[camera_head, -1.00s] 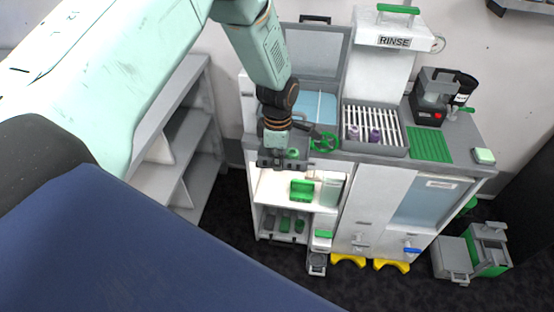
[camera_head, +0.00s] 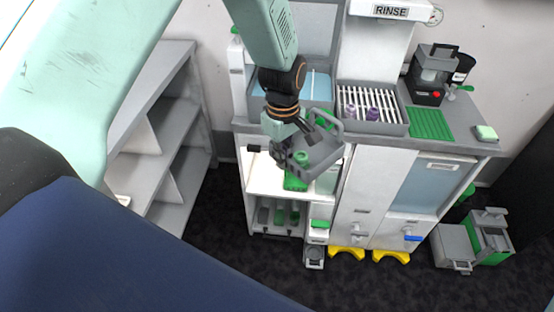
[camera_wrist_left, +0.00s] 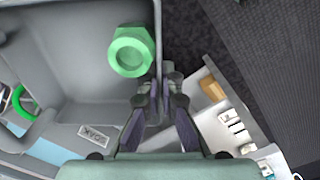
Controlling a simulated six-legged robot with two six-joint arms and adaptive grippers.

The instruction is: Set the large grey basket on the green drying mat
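The large grey basket (camera_head: 325,161) hangs tilted in front of the counter in the head view, with a green nut-shaped part (camera_head: 302,158) inside it. My left gripper (camera_head: 285,157) is shut on the basket's wall at its left side. In the left wrist view the fingers (camera_wrist_left: 160,88) pinch the wall of the basket (camera_wrist_left: 70,55), and the green part (camera_wrist_left: 131,52) lies beside them inside. The green drying mat (camera_head: 432,123) lies flat and bare on the right part of the counter, to the right of the basket and apart from it. My right gripper is not in view.
A slatted tray (camera_head: 372,125) with purple parts stands between the basket and the mat. A black and grey machine (camera_head: 431,82) stands behind the mat. A green and white sponge (camera_head: 486,133) lies to its right. The RINSE unit (camera_head: 388,11) rises at the back.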

